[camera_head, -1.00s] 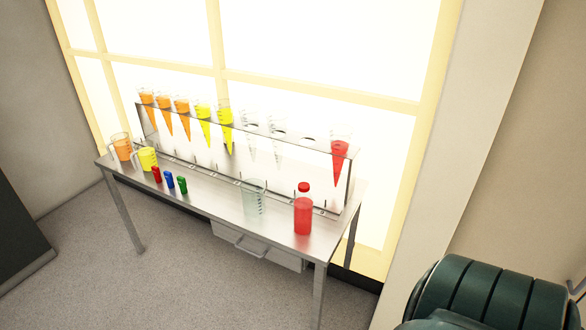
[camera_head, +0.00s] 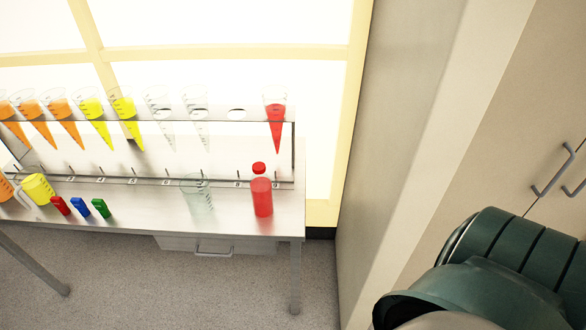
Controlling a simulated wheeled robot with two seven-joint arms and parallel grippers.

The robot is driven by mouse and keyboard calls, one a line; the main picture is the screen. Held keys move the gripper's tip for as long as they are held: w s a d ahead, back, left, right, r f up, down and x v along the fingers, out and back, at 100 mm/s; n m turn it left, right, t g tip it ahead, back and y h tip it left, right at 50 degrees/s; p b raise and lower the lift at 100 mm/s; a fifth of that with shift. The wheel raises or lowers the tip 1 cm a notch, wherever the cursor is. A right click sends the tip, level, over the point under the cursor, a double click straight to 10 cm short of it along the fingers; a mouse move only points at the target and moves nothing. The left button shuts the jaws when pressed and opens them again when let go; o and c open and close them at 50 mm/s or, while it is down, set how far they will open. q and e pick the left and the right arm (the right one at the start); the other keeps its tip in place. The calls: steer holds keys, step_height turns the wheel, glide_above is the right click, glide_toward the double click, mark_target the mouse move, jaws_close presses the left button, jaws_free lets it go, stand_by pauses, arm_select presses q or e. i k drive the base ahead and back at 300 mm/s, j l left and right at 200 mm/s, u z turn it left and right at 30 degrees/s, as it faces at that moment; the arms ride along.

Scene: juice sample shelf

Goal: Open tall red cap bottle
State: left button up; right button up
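The red bottle (camera_head: 262,197) stands upright on the metal table (camera_head: 150,219), near its right end. Its red cap (camera_head: 259,168) is on top. An empty clear beaker (camera_head: 197,193) stands just left of it. Neither gripper shows in the head view. Only a dark green rounded part of my own arm fills the lower right corner, well apart from the table.
Red, blue (camera_head: 81,206) and green small blocks and a yellow cup (camera_head: 38,188) stand left. A drawer (camera_head: 213,246) hangs under the table. A cabinet with handles (camera_head: 553,170) is at right.

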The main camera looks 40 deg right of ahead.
mark_target(261, 185)
steer(key=i+j+z, duration=0.15)
steer(key=z, duration=0.25)
steer(key=i+j+z, duration=0.15)
steer(key=j+z, duration=0.2)
steer(key=i+j+z, duration=0.1)
steer(key=z, duration=0.3)
steer(key=j+z, duration=0.8)
steer(key=j, duration=0.25)
